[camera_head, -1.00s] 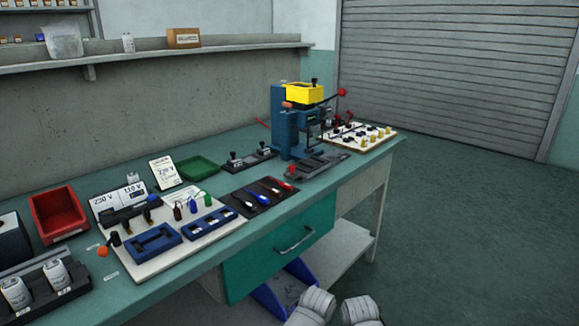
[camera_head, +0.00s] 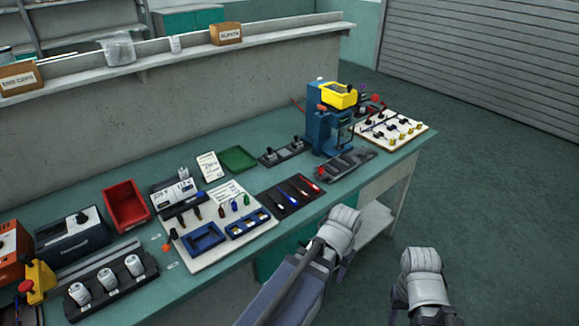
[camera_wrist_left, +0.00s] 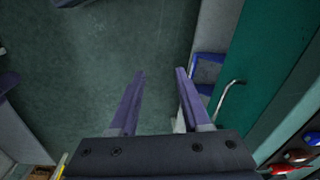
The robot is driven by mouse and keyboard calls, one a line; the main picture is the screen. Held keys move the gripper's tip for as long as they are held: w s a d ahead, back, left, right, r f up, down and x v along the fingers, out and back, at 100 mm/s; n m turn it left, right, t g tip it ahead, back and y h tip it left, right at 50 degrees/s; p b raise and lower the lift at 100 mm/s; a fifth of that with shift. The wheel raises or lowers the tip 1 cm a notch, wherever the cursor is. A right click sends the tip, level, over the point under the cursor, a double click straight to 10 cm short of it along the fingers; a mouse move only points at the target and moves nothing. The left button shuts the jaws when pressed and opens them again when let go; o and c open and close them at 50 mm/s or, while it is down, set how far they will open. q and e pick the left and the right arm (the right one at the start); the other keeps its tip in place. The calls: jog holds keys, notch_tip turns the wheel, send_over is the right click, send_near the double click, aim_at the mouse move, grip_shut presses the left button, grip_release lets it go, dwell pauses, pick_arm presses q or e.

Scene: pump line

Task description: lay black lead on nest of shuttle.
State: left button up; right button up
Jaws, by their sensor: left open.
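A dark tray (camera_head: 303,203) on the bench holds several slim pieces with coloured ends, red, blue and pale. I cannot clearly pick out a black lead among them. A dark slide-like plate with a red knob (camera_head: 347,163) lies at the foot of the blue press (camera_head: 322,125); it may be the shuttle, and its nest is too small to make out. My left gripper (camera_wrist_left: 161,75) is open and empty, over the floor in front of the bench's green drawer. The tray's corner shows at lower right in the left wrist view. My right gripper's fingers are not visible.
A white board (camera_head: 222,235) with blue fixtures lies left of the tray. A red bin (camera_head: 126,204), a green tray (camera_head: 238,159) and a rack with white cylinders (camera_head: 108,284) also stand on the bench. The drawer handle (camera_wrist_left: 230,88) sticks out. Floor to the right is free.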

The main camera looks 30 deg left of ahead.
pick_arm(q)
jog(key=w+a+r+m+p, duration=0.35)
jog(key=a+r+p, duration=0.3)
jog(key=r, duration=0.35)
jog(key=m+t+y+p, duration=0.1)
jog(key=m+y+p, duration=0.15)
jog(key=m, duration=1.45)
send_near(280, 205)
jog(key=shift+f+y+b, duration=0.25)
jog(key=shift+f+b, duration=0.1)
jog(key=shift+f, duration=0.4)
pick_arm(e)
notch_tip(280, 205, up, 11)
pick_arm(q)
jog(key=shift+f, duration=0.1)
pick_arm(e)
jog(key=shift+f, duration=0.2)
pick_arm(q)
jog(key=shift+b+x, duration=2.35)
jog(key=shift+x, duration=0.15)
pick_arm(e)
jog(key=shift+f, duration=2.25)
pick_arm(q)
jog(key=shift+f, duration=0.1)
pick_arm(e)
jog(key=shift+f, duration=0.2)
